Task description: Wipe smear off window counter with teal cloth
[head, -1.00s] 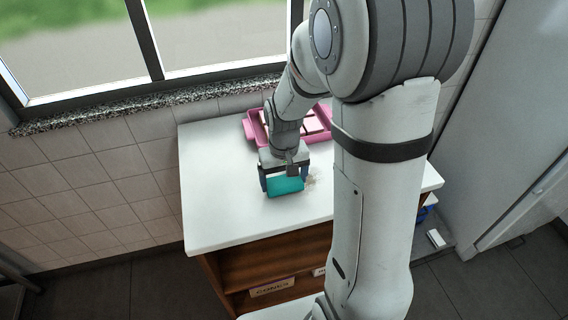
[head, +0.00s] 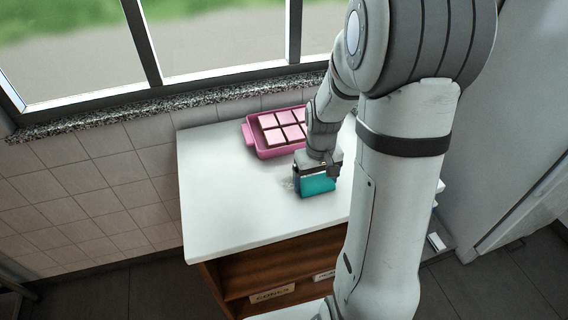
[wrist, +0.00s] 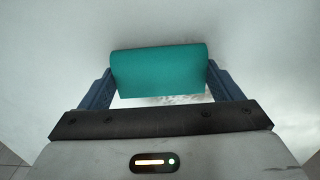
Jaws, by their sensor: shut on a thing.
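The teal cloth (head: 318,187) is a folded block held low at the white counter (head: 225,200). My gripper (head: 317,183) is shut on it, and in the wrist view the cloth (wrist: 158,70) sits between the two blue fingers of my gripper (wrist: 158,80). A faint greyish smear (head: 288,184) shows on the counter just left of the cloth. In the wrist view, a mottled patch of the smear (wrist: 180,100) shows just below the cloth's edge. I cannot tell how much of the smear the cloth hides.
A pink tray (head: 249,134) with several pale pink squares stands at the back of the counter, close to my gripper. The window and its granite sill (head: 150,103) are behind. Brown shelves (head: 245,280) lie below. The counter's left part is clear.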

